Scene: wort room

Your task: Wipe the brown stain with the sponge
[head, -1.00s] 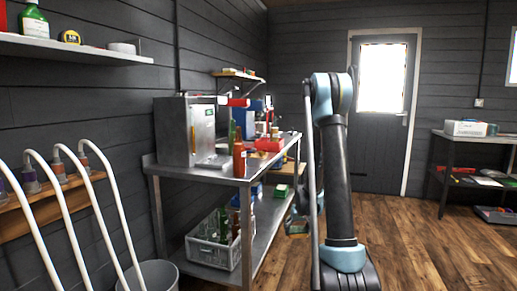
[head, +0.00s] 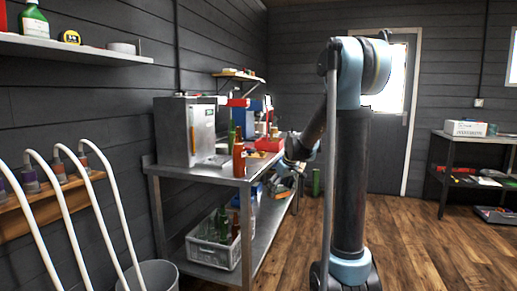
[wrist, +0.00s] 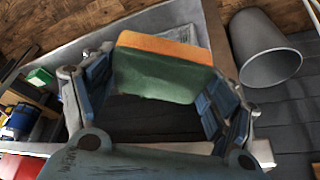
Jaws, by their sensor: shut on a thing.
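The sponge (wrist: 158,80), with an orange side and a dark green side, sits between the blue fingers of my gripper (wrist: 160,88) in the wrist view. My gripper is shut on it. In the head view my gripper (head: 284,178) is beside the right edge of the steel workbench (head: 212,174), with the sponge (head: 283,190) small at its end. I cannot make out a brown stain in either view.
A steel box (head: 187,130), a brown bottle (head: 239,160) and red items (head: 268,144) crowd the workbench. A crate of bottles (head: 213,245) stands on its lower shelf. A grey bin (wrist: 262,50) shows in the wrist view.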

